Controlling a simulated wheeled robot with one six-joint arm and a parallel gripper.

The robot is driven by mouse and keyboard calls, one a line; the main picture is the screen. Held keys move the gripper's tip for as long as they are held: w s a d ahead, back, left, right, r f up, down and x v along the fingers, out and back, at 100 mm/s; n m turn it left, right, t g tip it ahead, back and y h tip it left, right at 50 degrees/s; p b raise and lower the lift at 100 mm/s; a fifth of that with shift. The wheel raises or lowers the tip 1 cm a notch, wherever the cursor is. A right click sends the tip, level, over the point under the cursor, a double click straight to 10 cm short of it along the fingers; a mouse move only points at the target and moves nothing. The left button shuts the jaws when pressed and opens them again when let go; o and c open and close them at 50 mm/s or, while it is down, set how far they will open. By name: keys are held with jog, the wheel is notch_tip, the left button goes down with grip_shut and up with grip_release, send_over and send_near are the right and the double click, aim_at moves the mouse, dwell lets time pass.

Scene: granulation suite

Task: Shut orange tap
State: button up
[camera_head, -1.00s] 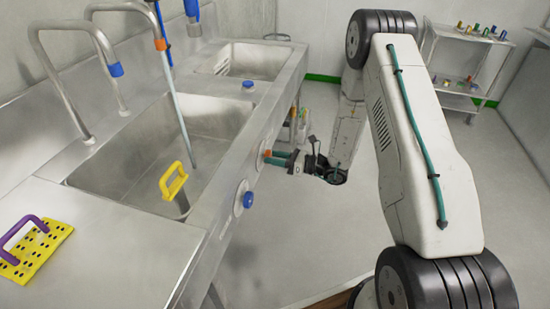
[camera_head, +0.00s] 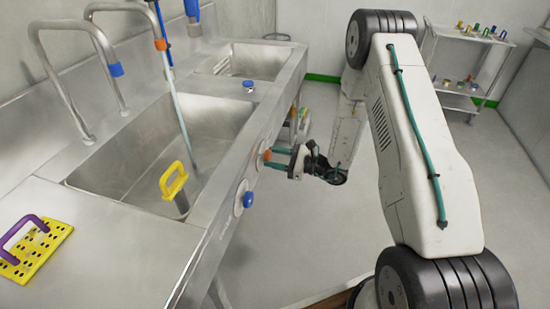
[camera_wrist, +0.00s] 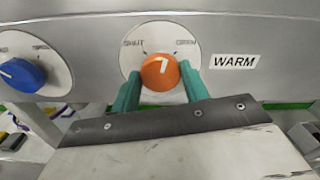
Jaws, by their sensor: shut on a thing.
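The orange tap (camera_wrist: 160,72) is a round knob on a white dial plate on the sink's steel front panel. Its white pointer mark points nearly straight up, leaning slightly right, between the SHUT label on the left and the OPEN label on the right. My gripper (camera_wrist: 160,87) has its two teal fingers on either side of the knob, shut on it. In the head view the orange tap (camera_head: 267,155) shows as a small spot at the tips of my gripper (camera_head: 273,157).
A blue tap (camera_wrist: 20,75) sits left of the orange one; it also shows nearer in the head view (camera_head: 248,199). A WARM label (camera_wrist: 235,62) is right of the dial. The sink basin (camera_head: 140,150) holds a yellow-handled thing (camera_head: 173,181).

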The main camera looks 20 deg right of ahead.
jog(key=n, duration=0.6)
jog(key=shift+n, duration=0.3)
jog(key=n, duration=0.5)
jog(key=shift+f+n, duration=0.1)
jog(key=shift+n, duration=0.2)
jog(key=o, duration=1)
jog(key=v, duration=0.7)
jog(key=shift+s+d, duration=0.25)
jog(key=shift+d, duration=0.05)
